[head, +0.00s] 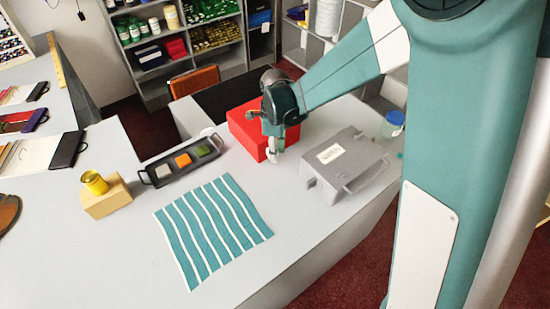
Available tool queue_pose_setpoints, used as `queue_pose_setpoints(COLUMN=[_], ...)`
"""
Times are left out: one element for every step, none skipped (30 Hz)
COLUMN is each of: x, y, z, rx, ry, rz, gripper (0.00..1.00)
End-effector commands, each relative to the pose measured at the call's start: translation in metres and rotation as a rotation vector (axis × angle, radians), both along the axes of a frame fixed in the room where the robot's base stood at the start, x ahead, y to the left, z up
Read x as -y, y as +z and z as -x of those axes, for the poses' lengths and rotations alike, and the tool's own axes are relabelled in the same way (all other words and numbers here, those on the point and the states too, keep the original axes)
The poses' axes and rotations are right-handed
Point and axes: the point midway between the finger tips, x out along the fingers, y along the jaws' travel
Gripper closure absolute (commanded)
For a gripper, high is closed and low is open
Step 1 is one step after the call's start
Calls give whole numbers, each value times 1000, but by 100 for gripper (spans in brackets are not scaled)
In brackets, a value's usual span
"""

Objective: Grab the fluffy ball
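I cannot make out a fluffy ball anywhere in the head view; it may be hidden or too small to tell. My gripper (272,155) points down in front of a red box (247,132), over the grey counter. Its fingers are small and pale at the tips, seen nearly edge-on. I cannot tell whether they are apart or closed, or whether anything is between them. My gripper and arm hide part of the red box.
A striped teal cloth (213,229) lies in front. A grey case (345,168) and blue-lidded jar (393,123) stand right. A yellow tin (95,183) sits on a tan block (106,202).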

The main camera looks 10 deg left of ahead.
Motion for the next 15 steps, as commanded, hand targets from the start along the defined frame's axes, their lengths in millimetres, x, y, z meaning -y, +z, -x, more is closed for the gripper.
queue_pose_setpoints(x=[0,0,0,0,0,0,0,0,0,0,0,0,0,0,0], y=[4,6,9,11,12,14,15,16,16,17,17,17,17,17,17], z=[0,0,0,0,0,0,0,0,0,0,0,0,0,0,0], rx=[0,0,0,0,0,0,0,0,0,0,0,0,0,0,0], ry=[0,0,0,0,0,0,0,0,0,0,0,0,0,0,0], rz=[0,0,0,0,0,0,0,0,0,0,0,0,0,0,0], gripper=[78,78,78,78,78,78,78,78,78,78,78,78,78,78,78])
